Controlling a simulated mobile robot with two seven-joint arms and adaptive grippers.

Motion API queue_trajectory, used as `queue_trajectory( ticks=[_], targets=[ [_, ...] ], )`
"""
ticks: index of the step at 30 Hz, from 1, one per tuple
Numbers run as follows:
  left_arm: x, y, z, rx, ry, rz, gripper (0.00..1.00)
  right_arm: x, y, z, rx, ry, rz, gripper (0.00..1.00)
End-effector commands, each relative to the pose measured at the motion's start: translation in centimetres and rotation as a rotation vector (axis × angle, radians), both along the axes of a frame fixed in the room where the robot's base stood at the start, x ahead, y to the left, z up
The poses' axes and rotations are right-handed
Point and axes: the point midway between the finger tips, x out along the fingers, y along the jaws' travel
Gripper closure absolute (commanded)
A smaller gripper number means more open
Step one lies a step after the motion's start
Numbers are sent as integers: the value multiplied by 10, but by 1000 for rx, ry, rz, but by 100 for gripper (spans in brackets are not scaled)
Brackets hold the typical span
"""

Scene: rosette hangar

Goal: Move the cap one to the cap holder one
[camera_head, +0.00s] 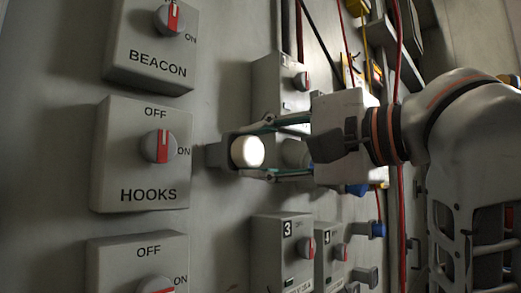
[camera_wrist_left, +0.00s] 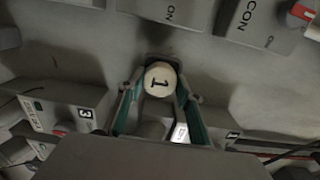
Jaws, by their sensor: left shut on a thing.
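Cap one (camera_head: 247,151) is a white round cap. Its face with the number 1 shows in the left wrist view (camera_wrist_left: 161,78). My left gripper (camera_head: 252,152) is shut on the cap, with one green-lined finger on each side of it; the fingers also show in the left wrist view (camera_wrist_left: 160,92). A dark bracket-like holder (camera_head: 213,154) on the wall panel is right behind the cap; I cannot tell whether it is cap holder one. The cap is at or against this bracket; how deep it sits is hidden. My right gripper is not in view.
A HOOKS switch box (camera_head: 118,155) and a BEACON box (camera_head: 125,55) are left of the gripper. Boxes marked 3 (camera_head: 265,262) and 4 (camera_head: 327,265) are below. Red cables (camera_head: 399,60) hang at the right. Bare wall shows between the boxes.

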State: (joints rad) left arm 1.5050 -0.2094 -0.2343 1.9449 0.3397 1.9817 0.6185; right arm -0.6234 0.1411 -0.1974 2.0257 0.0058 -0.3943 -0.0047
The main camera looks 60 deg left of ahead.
Motion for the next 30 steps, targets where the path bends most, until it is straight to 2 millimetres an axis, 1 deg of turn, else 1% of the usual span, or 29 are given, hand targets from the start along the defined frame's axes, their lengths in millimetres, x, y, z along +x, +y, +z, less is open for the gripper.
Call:
queue_trajectory(
  ticks=[6,7,8,9,16,20,23,30],
  targets=[
    [-1,4,0,0,0,1,99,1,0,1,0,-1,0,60],
    [-1,4,0,0,1,0,57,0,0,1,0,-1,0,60],
    [-1,4,0,0,1,0,50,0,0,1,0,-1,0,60],
    [-1,4,0,0,1,0,46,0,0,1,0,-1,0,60],
    [-1,4,0,0,0,0,46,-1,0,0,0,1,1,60],
    [0,1,0,0,1,-1,46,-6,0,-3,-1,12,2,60],
    [3,-8,0,0,1,-3,46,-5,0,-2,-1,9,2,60],
    [15,-45,0,1,3,-3,46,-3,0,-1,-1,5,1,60]
  ],
)
